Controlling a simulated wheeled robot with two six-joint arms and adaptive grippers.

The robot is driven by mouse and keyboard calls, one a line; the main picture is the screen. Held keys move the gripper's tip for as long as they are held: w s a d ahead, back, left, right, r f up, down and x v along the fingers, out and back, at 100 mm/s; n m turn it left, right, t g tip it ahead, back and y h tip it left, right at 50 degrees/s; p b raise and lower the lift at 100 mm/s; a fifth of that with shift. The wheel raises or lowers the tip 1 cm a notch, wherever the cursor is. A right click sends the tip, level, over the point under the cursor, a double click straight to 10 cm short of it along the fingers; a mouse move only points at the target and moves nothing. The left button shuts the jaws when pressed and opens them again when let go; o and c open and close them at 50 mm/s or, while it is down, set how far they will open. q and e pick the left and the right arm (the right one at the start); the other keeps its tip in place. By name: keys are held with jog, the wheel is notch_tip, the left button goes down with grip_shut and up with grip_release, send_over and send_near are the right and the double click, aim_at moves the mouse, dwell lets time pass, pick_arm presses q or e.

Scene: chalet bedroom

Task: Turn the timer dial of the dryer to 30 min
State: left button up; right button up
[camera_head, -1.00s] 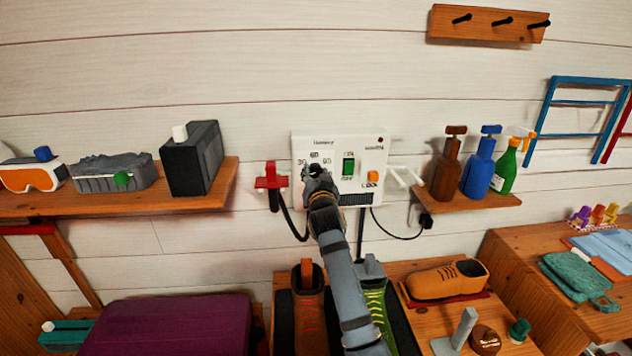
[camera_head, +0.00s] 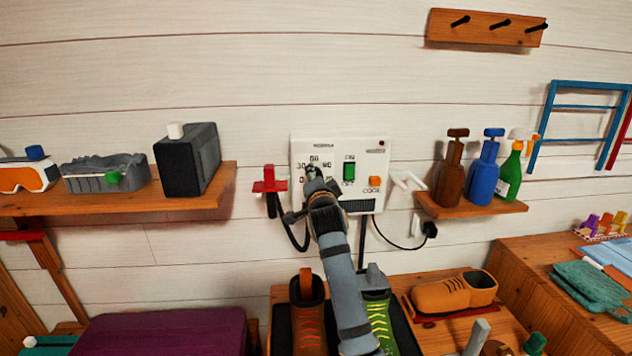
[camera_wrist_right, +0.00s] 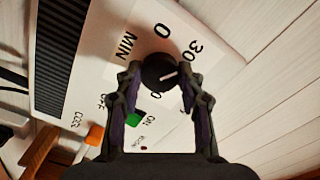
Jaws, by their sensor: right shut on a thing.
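The white dryer control box (camera_head: 335,143) hangs on the wall, with a green switch (camera_head: 349,171) and an orange button (camera_head: 374,182). Its black timer dial (camera_wrist_right: 156,66) shows in the right wrist view, with the marks 0, MIN and 30 around it. The dial's white pointer line points right, slightly upward, past the direction of the 30 mark; the 60 mark is hidden by a finger there. My right gripper (camera_wrist_right: 160,84) is shut on the dial, one finger on each side. In the head view my right gripper (camera_head: 313,179) covers the dial. My left gripper is out of view.
A red holder (camera_head: 269,186) and a shelf with a black box (camera_head: 185,160) are left of the dryer. White pegs (camera_head: 406,181) and a shelf with bottles (camera_head: 481,162) are at right. Boots (camera_head: 307,310) stand below, under my arm.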

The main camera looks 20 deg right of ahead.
aim_at(317, 149)
dwell(0.4)
jog(key=o, duration=1.2)
jog(key=shift+w, duration=0.1)
jog(key=r, duration=0.6)
jog(key=shift+w+d+r, duration=0.15)
jog(key=shift+d+r, duration=0.2)
jog(key=shift+d, duration=0.05)
jog(key=r, duration=0.2)
jog(key=a+r, duration=0.1)
jog(key=shift+s+a, duration=0.1)
jog(key=shift+s, duration=0.2)
jog(key=shift+a+r, duration=0.15)
jog(key=shift+r, duration=0.1)
jog(key=shift+w+d+f, duration=0.15)
jog(key=shift+d, duration=0.2)
